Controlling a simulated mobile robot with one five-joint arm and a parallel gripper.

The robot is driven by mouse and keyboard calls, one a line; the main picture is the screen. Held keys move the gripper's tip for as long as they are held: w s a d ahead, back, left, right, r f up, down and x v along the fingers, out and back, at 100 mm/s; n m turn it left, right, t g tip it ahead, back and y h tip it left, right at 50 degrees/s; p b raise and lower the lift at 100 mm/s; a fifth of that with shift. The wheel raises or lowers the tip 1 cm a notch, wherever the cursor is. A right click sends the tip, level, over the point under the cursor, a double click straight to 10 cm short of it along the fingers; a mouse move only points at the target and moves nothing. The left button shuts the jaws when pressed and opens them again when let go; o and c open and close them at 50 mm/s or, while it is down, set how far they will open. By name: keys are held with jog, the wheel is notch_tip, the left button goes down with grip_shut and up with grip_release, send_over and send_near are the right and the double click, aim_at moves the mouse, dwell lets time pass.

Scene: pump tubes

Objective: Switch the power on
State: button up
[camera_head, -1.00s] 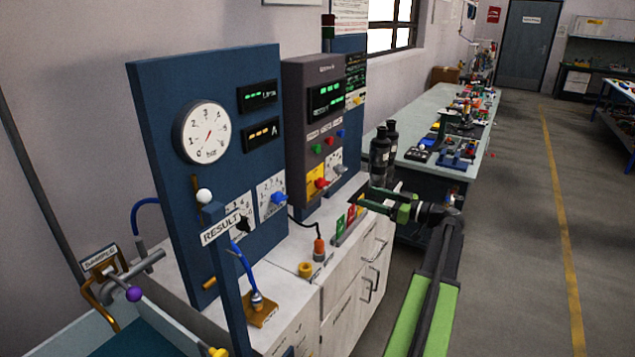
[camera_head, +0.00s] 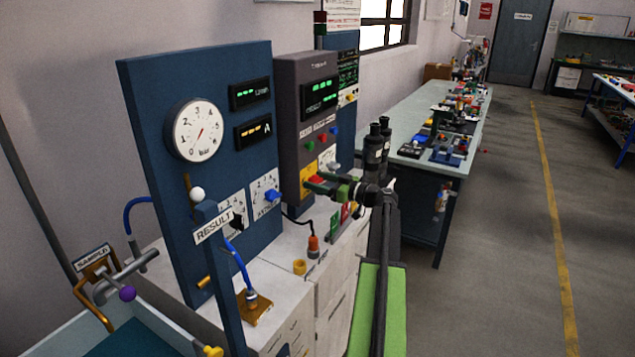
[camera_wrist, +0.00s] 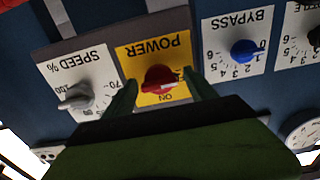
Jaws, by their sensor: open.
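The power switch is a red knob (camera_wrist: 158,79) on a yellow plate (camera_wrist: 153,52) marked POWER and ON, upside down in the wrist view. My gripper (camera_wrist: 160,88) is open, with one dark green finger on each side of the red knob. Whether the fingers touch the knob I cannot tell. In the head view my gripper (camera_head: 316,183) is at the front of the dark grey control box (camera_head: 292,100). The yellow plate (camera_head: 306,176) is partly covered by the gripper there.
A grey SPEED knob (camera_wrist: 75,98) is beside the power plate, and a blue BYPASS knob (camera_wrist: 244,51) is on the other side. A blue panel (camera_head: 150,110) with a round gauge (camera_head: 197,130) stands at the left. A white cabinet (camera_head: 325,290) is below.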

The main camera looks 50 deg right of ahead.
jog(key=c, duration=1.4)
jog(key=shift+m, duration=0.3)
jog(key=m, duration=0.4)
jog(key=shift+d, duration=0.1)
jog(key=m, duration=0.5)
jog(key=shift+d+f, duration=0.1)
jog(key=m, duration=0.4)
jog(key=shift+f, duration=0.1)
jog(key=shift+m, duration=2.1)
